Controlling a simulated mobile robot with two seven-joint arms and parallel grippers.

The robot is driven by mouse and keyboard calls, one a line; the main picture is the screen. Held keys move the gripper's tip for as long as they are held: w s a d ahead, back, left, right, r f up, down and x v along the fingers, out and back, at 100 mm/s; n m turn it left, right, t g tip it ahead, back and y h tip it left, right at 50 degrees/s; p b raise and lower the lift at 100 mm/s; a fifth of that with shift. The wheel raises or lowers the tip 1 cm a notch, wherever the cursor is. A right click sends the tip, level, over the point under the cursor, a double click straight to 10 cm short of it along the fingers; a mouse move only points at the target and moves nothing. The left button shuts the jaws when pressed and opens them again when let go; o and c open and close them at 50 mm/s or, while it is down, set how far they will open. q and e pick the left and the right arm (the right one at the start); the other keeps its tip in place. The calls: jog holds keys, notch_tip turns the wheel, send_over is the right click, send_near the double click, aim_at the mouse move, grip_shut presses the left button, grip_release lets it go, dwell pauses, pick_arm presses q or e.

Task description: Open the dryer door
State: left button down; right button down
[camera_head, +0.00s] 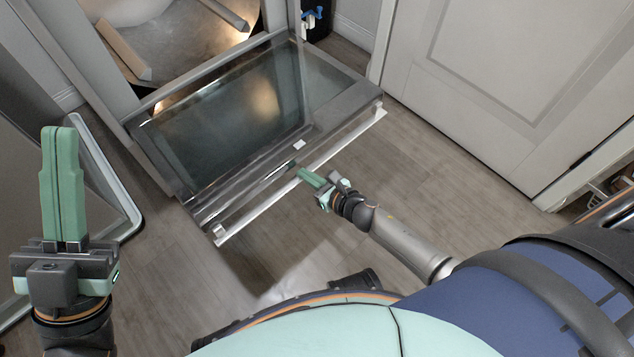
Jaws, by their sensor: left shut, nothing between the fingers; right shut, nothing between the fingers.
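The dryer door (225,120) is a framed dark glass panel, hinged low and swung down, lying open out from the dryer (110,85). A long pale handle bar (335,146) runs along its outer edge. The dryer's drum opening (185,45) is uncovered behind it. My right gripper (305,176) is shut and empty, its green fingertips at the handle bar near its middle; I cannot tell whether they touch it. My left gripper (60,135) is shut and empty, pointing up at the far left, apart from the door.
A white panelled door (500,80) stands at the right. Another light-rimmed panel (115,175) lies at the left, behind my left gripper. A small dark object with blue parts (315,18) is near the wall at the top. The wooden floor (450,185) right of the dryer door is clear.

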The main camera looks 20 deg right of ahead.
pick_arm(q)
jog(key=shift+d+f, duration=0.1)
jog(key=shift+f, duration=0.25)
pick_arm(e)
jog(key=shift+x, duration=0.8)
pick_arm(q)
jog(key=shift+r, duration=0.15)
pick_arm(e)
jog(key=shift+r, duration=0.1)
